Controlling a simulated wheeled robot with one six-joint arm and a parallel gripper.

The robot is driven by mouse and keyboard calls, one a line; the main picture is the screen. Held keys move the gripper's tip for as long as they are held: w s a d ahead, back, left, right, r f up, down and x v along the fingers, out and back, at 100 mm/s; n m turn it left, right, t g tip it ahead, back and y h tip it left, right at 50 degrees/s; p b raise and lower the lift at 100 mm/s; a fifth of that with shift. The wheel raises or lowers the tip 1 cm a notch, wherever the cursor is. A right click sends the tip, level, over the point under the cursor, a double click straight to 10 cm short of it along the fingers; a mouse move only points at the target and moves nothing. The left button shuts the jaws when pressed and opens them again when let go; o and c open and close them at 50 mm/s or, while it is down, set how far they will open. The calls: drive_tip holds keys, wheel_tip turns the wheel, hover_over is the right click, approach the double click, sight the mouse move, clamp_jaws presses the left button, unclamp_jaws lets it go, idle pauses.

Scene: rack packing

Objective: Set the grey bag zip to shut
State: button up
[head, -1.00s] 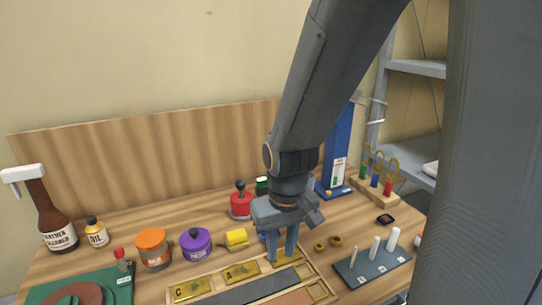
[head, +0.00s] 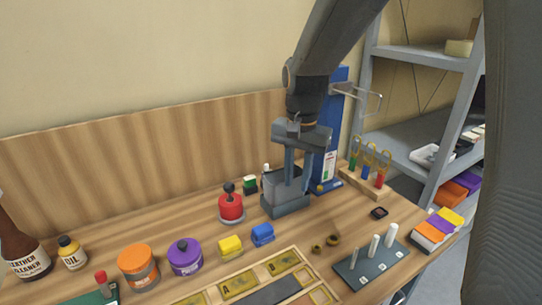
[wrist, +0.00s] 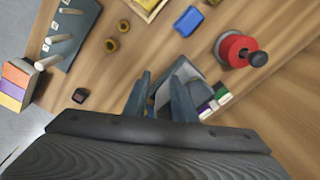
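A small grey open-topped object (head: 284,203) stands at the back of the bench, and I take it for the grey bag. It also shows in the wrist view (wrist: 187,72), partly hidden by a finger. I cannot make out its zip or the zip's setting. My gripper (head: 297,181) points down at it, its fingertips at or just above its top. In the wrist view my gripper (wrist: 163,80) has its fingers apart with nothing clearly held. I cannot tell whether a finger touches the grey object.
A blue stand (head: 333,130) with a wire arm is close on the right. A blue block (head: 262,235) lies in front. A rack of rings (head: 367,180) stands farther right.

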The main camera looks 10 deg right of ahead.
sight(266, 168)
drive_tip(key=w+a+r+m, duration=0.2)
drive_tip(key=w, duration=0.1)
drive_tip(key=w+a+r+m, duration=0.2)
drive_tip(key=w+r, duration=0.1)
drive_tip(key=w+a+r+m+p, duration=0.1)
drive_tip(key=w+a+r+m, duration=0.1)
drive_tip(key=r, duration=0.1)
drive_tip(key=shift+w+a+g, duration=0.25)
drive_tip(key=shift+w+g, duration=0.05)
drive_tip(key=shift+w, duration=0.1)
drive_tip(key=shift+w+a+m, duration=0.1)
drive_tip(key=shift+m, duration=0.2)
drive_tip(key=shift+f+p, duration=1.2)
drive_tip(key=shift+f, duration=2.5)
drive_tip(key=shift+c, duration=0.2)
clamp_jaws()
